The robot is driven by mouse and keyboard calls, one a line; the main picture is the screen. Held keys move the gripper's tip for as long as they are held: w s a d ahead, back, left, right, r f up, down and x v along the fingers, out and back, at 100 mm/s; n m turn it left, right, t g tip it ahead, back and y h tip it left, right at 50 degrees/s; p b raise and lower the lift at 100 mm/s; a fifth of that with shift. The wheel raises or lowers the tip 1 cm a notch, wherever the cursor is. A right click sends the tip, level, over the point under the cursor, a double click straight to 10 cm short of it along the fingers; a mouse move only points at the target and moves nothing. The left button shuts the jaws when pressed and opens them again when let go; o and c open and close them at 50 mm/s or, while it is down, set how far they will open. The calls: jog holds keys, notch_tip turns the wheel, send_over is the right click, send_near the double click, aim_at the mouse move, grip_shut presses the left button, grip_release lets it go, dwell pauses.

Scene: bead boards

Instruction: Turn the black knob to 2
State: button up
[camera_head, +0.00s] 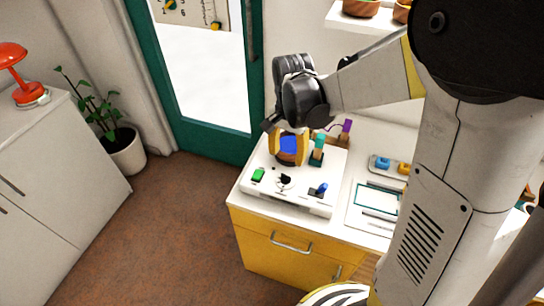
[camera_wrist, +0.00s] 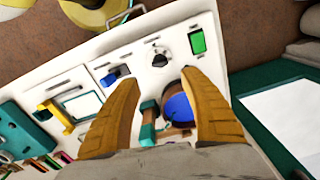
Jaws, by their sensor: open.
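The black knob (camera_head: 284,180) sits on the front part of a white board (camera_head: 262,205), between a green rocker and a blue switch. In the wrist view the knob (camera_wrist: 159,60) shows just beyond my fingertips, on a round pale dial; I cannot read any numbers or its setting. My gripper (camera_head: 288,160) is open, pointing down over the board behind the knob. Its two yellow fingers (camera_wrist: 159,82) are spread, apart from the knob. A blue rounded part (camera_wrist: 180,107) on a brown base shows between the fingers, partly hidden by the right one.
The green rocker (camera_head: 258,174) and blue switch (camera_head: 318,190) flank the knob. A teal upright part (camera_head: 319,145) and a purple one (camera_head: 346,128) stand behind. A tray with blue and yellow pieces (camera_head: 383,163) lies to the right. The yellow cabinet (camera_head: 265,246) carries the board.

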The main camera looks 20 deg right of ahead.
aim_at(286, 176)
notch_tip(286, 176, down, 10)
jog(key=b, duration=0.4)
jog(key=shift+f, duration=0.25)
grip_shut()
